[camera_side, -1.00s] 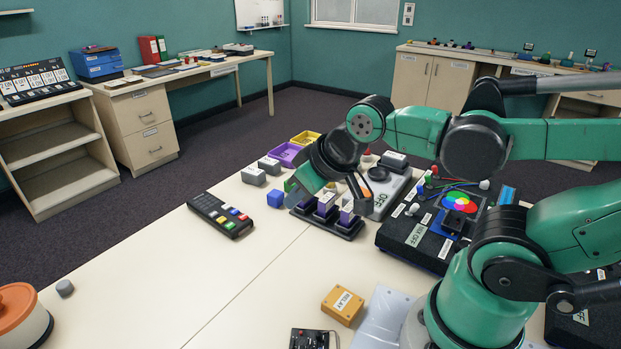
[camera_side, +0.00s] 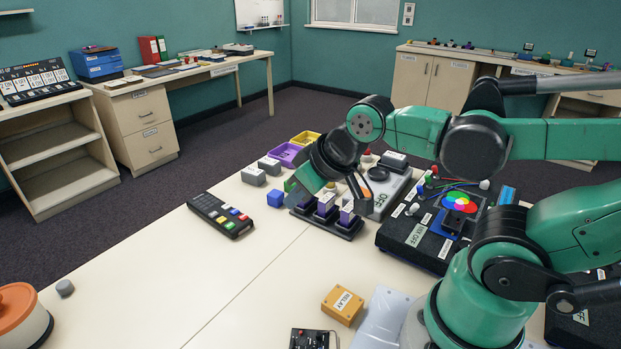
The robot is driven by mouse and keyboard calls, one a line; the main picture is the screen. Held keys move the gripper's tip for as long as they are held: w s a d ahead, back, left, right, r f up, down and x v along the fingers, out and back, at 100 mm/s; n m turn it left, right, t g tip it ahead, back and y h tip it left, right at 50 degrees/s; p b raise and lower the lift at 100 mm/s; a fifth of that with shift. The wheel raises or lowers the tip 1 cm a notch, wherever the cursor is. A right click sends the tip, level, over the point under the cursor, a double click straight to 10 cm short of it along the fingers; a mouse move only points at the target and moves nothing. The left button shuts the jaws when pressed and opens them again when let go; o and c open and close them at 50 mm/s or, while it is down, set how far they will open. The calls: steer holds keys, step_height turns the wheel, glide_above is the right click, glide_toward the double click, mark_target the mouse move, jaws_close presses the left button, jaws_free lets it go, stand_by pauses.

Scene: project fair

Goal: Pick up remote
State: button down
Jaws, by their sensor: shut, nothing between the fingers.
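The remote (camera_side: 220,215) is black with grey, red, yellow, blue and green buttons. It lies flat on the pale table, left of the middle in the side view.
A blue cube (camera_side: 275,198) stands between the remote and the rack. A black panel with a colour disc (camera_side: 459,201) is at right. A yellow relay box (camera_side: 342,305) sits in front, an orange-lidded pot (camera_side: 16,312) at front left. The table's middle is clear.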

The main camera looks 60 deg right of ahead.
jaws_free()
steer(key=shift+w, duration=0.1)
steer(key=g, duration=0.3)
glide_above(218, 210)
steer(key=s, duration=0.3)
steer(key=shift+m, duration=0.4)
step_height(218, 210, down, 8)
steer(key=shift+w+r, duration=0.1)
steer(key=shift+w, duration=0.05)
steer(key=shift+x, duration=3.1)
